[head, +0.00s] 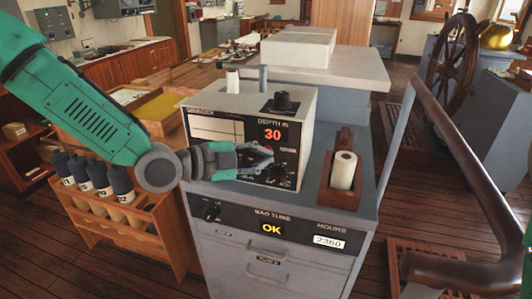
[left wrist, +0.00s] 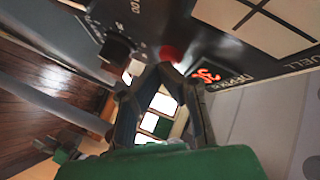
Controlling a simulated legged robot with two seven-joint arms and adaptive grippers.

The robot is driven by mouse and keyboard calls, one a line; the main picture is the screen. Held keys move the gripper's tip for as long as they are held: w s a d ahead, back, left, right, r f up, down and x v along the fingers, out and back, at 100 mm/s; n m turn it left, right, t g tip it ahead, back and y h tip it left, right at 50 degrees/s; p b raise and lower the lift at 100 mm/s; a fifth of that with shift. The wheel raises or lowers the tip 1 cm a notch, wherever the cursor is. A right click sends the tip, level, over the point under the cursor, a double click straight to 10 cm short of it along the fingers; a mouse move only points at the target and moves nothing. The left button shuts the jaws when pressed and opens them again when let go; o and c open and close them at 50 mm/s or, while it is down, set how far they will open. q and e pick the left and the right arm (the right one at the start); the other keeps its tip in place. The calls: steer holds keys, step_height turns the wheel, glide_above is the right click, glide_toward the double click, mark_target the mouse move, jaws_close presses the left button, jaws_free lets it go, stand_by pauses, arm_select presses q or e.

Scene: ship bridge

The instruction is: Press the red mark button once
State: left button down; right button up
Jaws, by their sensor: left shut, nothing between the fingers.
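The grey depth sounder box (head: 252,105) stands on a grey cabinet, its dark front panel showing a red "30". The red button (left wrist: 169,53) is a small round knob on that panel in the left wrist view, beside the red digits and a black knob (left wrist: 118,48). My left gripper (head: 268,156) is in front of the panel's lower middle and hides part of it in the head view. Its shut, empty fingertips (left wrist: 163,70) point at the red button and look very close to it. I cannot tell whether they touch. My right gripper is not in view.
A wooden holder with a white paper roll (head: 343,170) stands right of the box. A wooden rack (head: 120,220) with several dark-capped bottles is at left. A brown handrail (head: 455,150) and a ship's wheel (head: 452,50) are at right. The cabinet front (head: 280,270) has drawers.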

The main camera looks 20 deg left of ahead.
arm_select(q)
steer(key=shift+s+a, duration=0.15)
steer(key=shift+s, duration=0.8)
steer(key=shift+s+a, duration=0.1)
steer(key=shift+s, duration=2.4)
